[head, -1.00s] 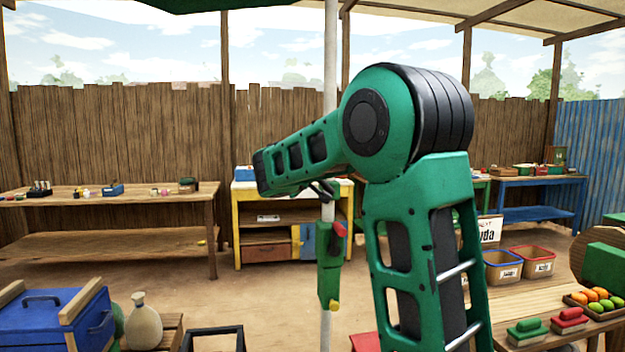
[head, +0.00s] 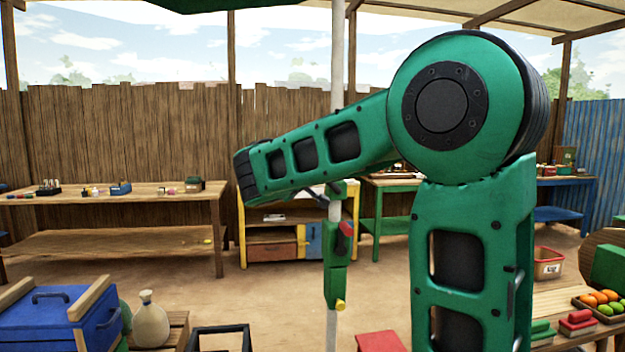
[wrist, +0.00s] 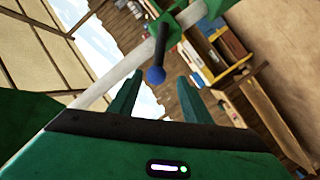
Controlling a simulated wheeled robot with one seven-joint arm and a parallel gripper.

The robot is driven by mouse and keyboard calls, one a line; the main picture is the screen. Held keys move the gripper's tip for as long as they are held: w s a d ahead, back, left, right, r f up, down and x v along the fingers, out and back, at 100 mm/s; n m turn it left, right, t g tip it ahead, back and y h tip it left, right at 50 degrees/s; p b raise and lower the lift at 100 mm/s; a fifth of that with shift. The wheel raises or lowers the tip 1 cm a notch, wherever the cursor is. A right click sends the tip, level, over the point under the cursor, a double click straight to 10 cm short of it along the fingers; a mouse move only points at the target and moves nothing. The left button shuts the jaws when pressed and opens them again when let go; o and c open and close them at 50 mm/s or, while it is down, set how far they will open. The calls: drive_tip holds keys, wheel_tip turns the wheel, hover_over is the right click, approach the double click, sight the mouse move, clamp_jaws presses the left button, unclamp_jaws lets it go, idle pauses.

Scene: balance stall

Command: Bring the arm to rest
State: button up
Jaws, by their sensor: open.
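My green arm (head: 470,190) rises at the right of the head view and bends at a large round joint. Its forearm reaches left and slightly down from there. My gripper (wrist: 160,76) shows in the wrist view, open, with two green fingers apart and nothing held between them. In the head view I cannot make out the gripper. A dark rod with a blue ball end (wrist: 156,75) appears between the fingertips in the wrist view. It seems to lie beyond them, and I cannot tell how far.
A white pole (head: 333,310) carrying a green fitting (head: 335,262) stands close behind the forearm. A blue chest (head: 55,318) and a cream jug (head: 150,322) are at lower left. A fruit tray (head: 598,313) is at lower right. Open floor (head: 180,280) lies mid-left.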

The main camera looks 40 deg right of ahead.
drive_tip(key=shift+s+a+r, duration=0.1)
drive_tip(key=shift+s+a, duration=0.35)
drive_tip(key=shift+a, duration=0.1)
drive_tip(key=s+d+f+m+g+y, duration=0.35)
drive_tip(key=s+f+g+y, duration=0.2)
drive_tip(key=s+f, duration=1.2)
drive_tip(key=s+a+f+g+y, duration=0.1)
drive_tip(key=s+a+f+y, duration=0.1)
drive_tip(key=s, duration=0.5)
drive_tip(key=s+a+f+m+g+y, duration=0.1)
drive_tip(key=s+a+f+g+y, duration=0.1)
drive_tip(key=s+a+f, duration=0.3)
drive_tip(key=s+a+f+m+g+y, duration=0.1)
drive_tip(key=s+a+f+g+y, duration=0.1)
drive_tip(key=s, duration=0.8)
wheel_tip(320, 180, down, 4)
drive_tip(key=shift+s+a+r+y, duration=0.2)
drive_tip(key=shift+a+y, duration=0.25)
drive_tip(key=shift+a, duration=0.75)
drive_tip(key=shift+g, duration=0.25)
